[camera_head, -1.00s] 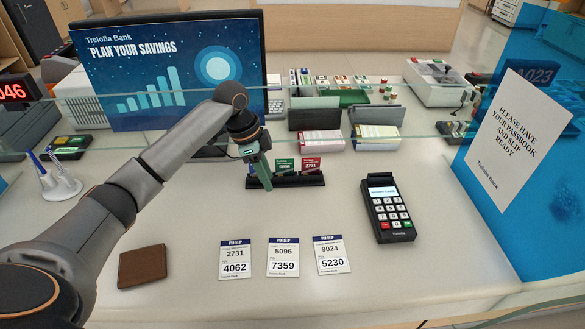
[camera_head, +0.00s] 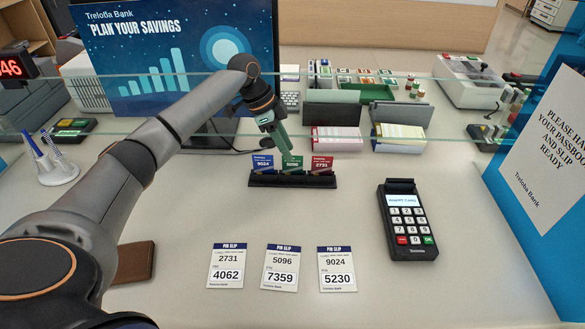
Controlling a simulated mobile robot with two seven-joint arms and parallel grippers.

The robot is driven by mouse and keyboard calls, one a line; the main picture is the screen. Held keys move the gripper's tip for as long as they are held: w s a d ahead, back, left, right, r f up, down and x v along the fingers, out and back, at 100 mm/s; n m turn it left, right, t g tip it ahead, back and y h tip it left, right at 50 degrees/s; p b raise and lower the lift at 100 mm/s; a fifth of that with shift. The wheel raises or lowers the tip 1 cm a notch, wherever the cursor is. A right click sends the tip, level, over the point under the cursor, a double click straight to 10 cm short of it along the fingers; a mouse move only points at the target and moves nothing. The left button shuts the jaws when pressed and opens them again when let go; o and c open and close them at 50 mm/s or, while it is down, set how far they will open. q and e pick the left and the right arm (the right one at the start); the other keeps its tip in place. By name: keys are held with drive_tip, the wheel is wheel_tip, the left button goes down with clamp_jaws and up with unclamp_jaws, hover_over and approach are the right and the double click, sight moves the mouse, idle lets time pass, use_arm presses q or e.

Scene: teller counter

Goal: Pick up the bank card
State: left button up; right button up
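Three bank cards stand upright in a black card holder (camera_head: 308,181) on the counter: a blue card marked 9024 (camera_head: 262,166), a green card (camera_head: 293,168), its number seemingly 5096, and a red card marked 2731 (camera_head: 322,165). My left gripper (camera_head: 289,156) points down at the green card, its tip overlapping the card's top edge in the picture. I cannot tell whether it touches the card or whether the fingers are open. All three cards are still in the holder. My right gripper is not in view.
Three PIN slips (camera_head: 281,268) lie in front. A card terminal (camera_head: 406,222) lies to the right, a brown wallet (camera_head: 135,262) beside my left arm. A glass screen (camera_head: 400,139) crosses above the counter. A pen stand (camera_head: 58,172) is at left.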

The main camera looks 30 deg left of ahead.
sight(292, 168)
use_arm(q)
drive_tip(key=x, duration=0.4)
drive_tip(key=shift+f, duration=0.25)
drive_tip(key=shift+c, duration=0.3)
clamp_jaws()
